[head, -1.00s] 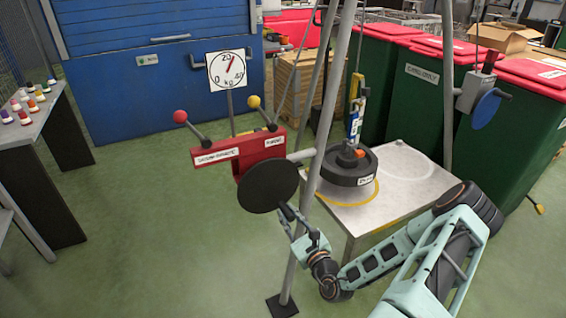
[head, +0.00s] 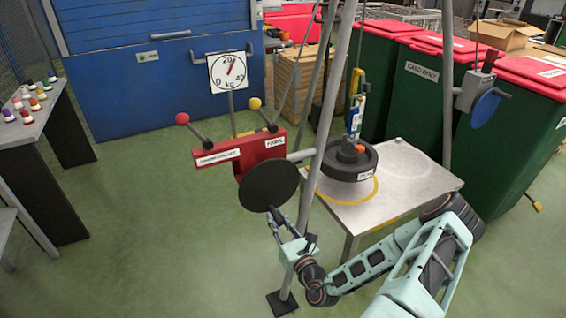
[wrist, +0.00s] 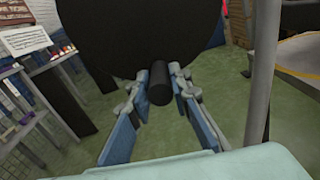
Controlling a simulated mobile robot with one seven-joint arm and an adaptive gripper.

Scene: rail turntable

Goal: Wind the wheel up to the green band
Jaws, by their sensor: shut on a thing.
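A white kg dial (head: 227,73) has a red needle pointing up, slightly right of 20. I cannot make out a green band.
A tripod leg (head: 313,190) stands just right of the disc. The metal table (head: 415,195) is behind my arm. Two knobbed levers, red (head: 182,118) and yellow (head: 254,103), top the beam. Open green floor lies left.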

